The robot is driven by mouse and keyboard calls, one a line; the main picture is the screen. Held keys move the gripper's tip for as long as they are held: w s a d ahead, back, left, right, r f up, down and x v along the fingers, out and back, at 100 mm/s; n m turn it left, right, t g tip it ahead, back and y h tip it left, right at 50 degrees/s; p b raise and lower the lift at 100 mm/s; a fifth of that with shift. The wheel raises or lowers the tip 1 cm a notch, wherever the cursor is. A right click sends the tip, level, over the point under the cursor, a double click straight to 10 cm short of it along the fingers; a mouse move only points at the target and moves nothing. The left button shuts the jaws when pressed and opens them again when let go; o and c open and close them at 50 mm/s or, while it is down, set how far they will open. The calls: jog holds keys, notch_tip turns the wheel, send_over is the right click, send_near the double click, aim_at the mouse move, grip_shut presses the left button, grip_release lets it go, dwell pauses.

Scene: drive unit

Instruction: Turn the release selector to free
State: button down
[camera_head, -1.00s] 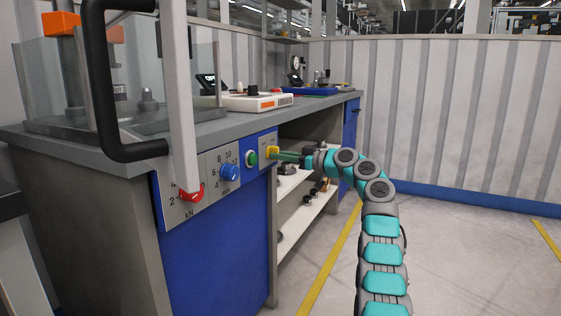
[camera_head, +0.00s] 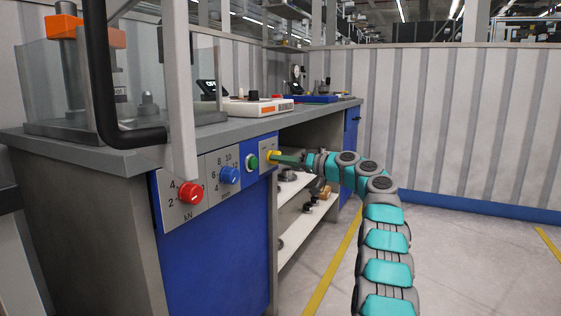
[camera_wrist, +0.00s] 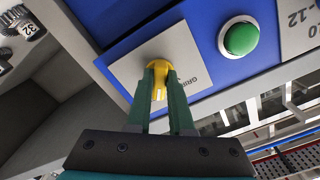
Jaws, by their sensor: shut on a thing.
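The yellow release selector (camera_wrist: 160,70) sits on a light label plate (camera_wrist: 190,58) on the blue panel. In the head view the selector (camera_head: 272,154) is at the right end of the control panel, partly covered by my gripper. My gripper (camera_wrist: 161,84) is shut on the selector, with its green fingers on either side of the knob. In the head view my gripper (camera_head: 283,158) reaches in from the right. The fingers hide part of the plate's lettering, so the selector's setting cannot be read.
A green button (camera_head: 252,161) is just left of the selector. A blue knob (camera_head: 229,175) and a red knob (camera_head: 190,193) are farther left. A grey post with a black handle (camera_head: 130,148) stands in front of the bench. Open shelves (camera_head: 300,215) lie below and right.

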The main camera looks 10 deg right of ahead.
jog(key=shift+f+m, duration=0.1)
jog(key=shift+m, duration=0.4)
dwell(0.3)
jog(key=c, duration=0.8)
grip_release()
jog(key=b+v, duration=0.1)
jog(key=v, duration=0.6)
jog(key=shift+s+d, duration=0.25)
jog(key=shift+d, duration=0.05)
